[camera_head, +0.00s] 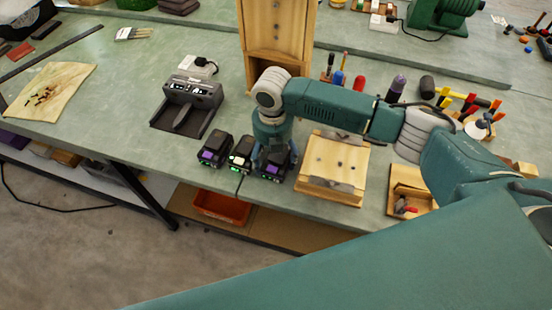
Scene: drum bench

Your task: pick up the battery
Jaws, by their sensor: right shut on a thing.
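Several dark battery units stand in a row near the bench's front edge. The left battery (215,151) and the right battery (274,164) have purple fronts, and the middle unit (240,155) is paler with a green light. My right gripper (267,151) reaches down over the right battery and is shut on it, partly covering it from above. The fingertips are small in view, and I cannot tell whether the battery is lifted. My left gripper is not in view.
A grey charger-like device (188,102) stands behind to the left. A wooden block with metal clamps (335,162) is close on the right. A tall wooden box (278,35) stands behind my right arm. An orange bin (221,207) sits below the bench.

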